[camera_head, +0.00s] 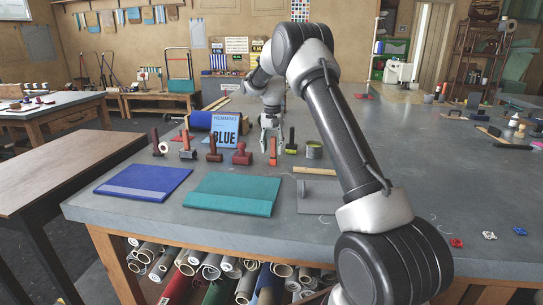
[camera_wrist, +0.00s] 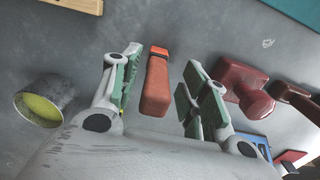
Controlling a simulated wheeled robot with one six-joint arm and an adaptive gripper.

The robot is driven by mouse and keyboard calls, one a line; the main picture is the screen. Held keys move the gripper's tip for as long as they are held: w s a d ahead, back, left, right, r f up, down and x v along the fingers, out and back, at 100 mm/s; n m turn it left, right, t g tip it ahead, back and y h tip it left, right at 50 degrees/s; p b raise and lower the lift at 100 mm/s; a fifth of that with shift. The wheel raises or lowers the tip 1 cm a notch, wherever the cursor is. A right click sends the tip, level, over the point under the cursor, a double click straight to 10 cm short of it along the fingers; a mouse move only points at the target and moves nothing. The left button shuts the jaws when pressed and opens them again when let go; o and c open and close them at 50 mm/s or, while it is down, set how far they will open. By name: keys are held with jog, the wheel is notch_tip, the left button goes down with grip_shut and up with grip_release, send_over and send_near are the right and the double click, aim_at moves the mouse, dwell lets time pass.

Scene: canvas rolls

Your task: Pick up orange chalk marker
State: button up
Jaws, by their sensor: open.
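The orange chalk marker (camera_head: 273,153) stands on the grey worktop near the middle of the table, behind the teal folded cloth. My gripper (camera_wrist: 163,66) is open, with the left finger on one side of the marker and the right finger on the other. Gaps show on both sides and nothing is held. In the head view my gripper (camera_head: 269,142) is just behind and above the marker, pointing down.
A dark red tool (camera_wrist: 244,92) stands close to the right finger. A grey cup with yellow-green inside (camera_wrist: 46,102) stands left of the gripper in the wrist view. A teal cloth (camera_head: 232,194) and a blue one (camera_head: 143,182) lie in front.

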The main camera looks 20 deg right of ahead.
jog(key=shift+s+d+f, duration=0.1)
jog(key=shift+f, duration=0.2)
jog(key=shift+s+d, duration=0.15)
jog(key=shift+s, duration=0.05)
grip_shut()
jog(key=shift+w, duration=0.15)
jog(key=shift+r, duration=0.1)
jog(key=shift+w+a+r, duration=0.15)
jog(key=shift+a+r, duration=0.1)
jog(key=shift+r, duration=0.1)
notch_tip(320, 180, up, 9)
jog(key=shift+d+f, duration=0.1)
jog(key=shift+s+d+r, duration=0.1)
jog(key=shift+s+r, duration=0.1)
jog(key=shift+s, duration=0.05)
